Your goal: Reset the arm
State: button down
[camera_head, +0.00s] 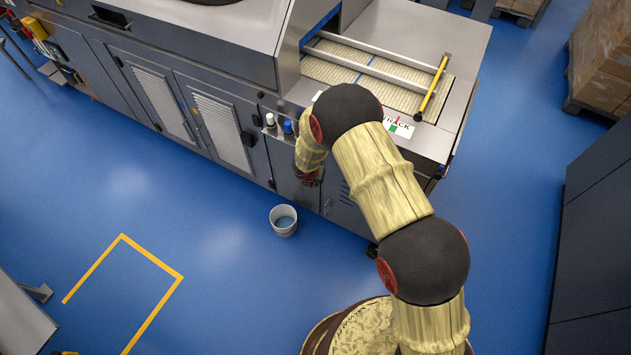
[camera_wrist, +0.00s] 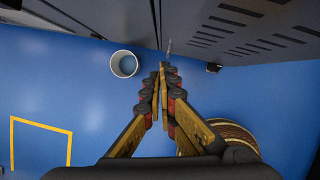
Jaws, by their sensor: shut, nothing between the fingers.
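My arm bends over from the right in the head view and points down beside the grey machine. My gripper (camera_wrist: 163,75) shows in the wrist view with its two fingers brought together at the tips, empty, above the blue floor. In the head view my gripper (camera_head: 308,178) is small and dark, close to the machine's front side. No object is between the fingers.
A white tub (camera_head: 284,220) stands on the floor in front of the grey machine (camera_head: 230,130); it also shows in the wrist view (camera_wrist: 124,64). A conveyor (camera_head: 370,75) tops the machine. Yellow lines (camera_head: 150,258) mark open floor at left. Boxes (camera_head: 603,55) stand at right.

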jog(key=v, duration=0.3)
jog(key=p+v, duration=0.1)
jog(key=v, duration=0.1)
jog(key=shift+a+r, duration=0.2)
jog(key=shift+a, duration=0.1)
